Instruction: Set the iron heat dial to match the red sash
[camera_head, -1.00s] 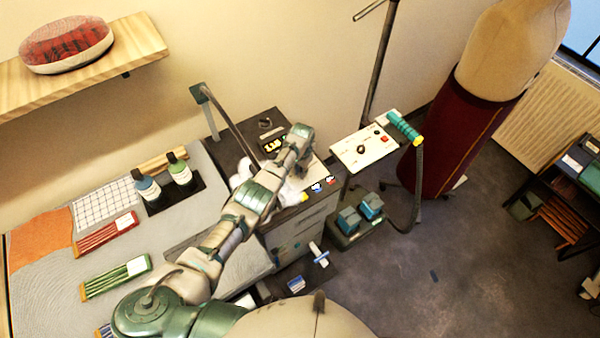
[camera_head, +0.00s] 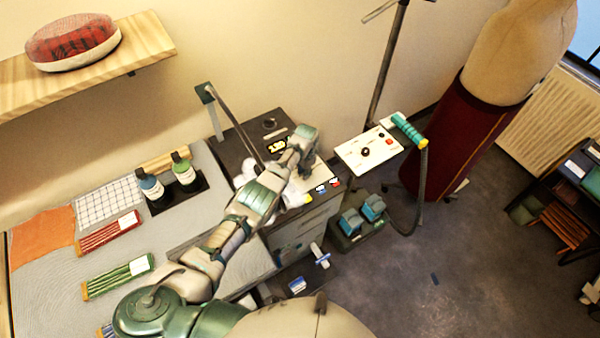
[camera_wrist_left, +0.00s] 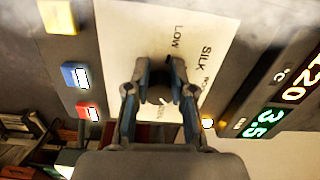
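My left gripper (camera_head: 308,168) reaches over the iron control unit on the table. In the left wrist view the gripper (camera_wrist_left: 160,78) has its two fingers close together on either side of a dark knob, the iron heat dial (camera_wrist_left: 160,94). The fingers appear closed on it, though the contact is partly hidden. LOW and SILK are printed on the pale plate (camera_wrist_left: 128,35) around it; the dial's pointer is hidden. A lit display (camera_wrist_left: 295,90) reads 120 °C, with 3.5 in green below. A red striped strip with a white label, apparently the red sash (camera_head: 108,231), lies on the table.
A green strip (camera_head: 118,276) and two bottles (camera_head: 168,180) stand or lie left of my arm. Yellow, blue and red buttons (camera_wrist_left: 88,110) sit beside the dial plate. A white panel (camera_head: 368,150) on a stand and a dress form (camera_head: 455,130) are to the right.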

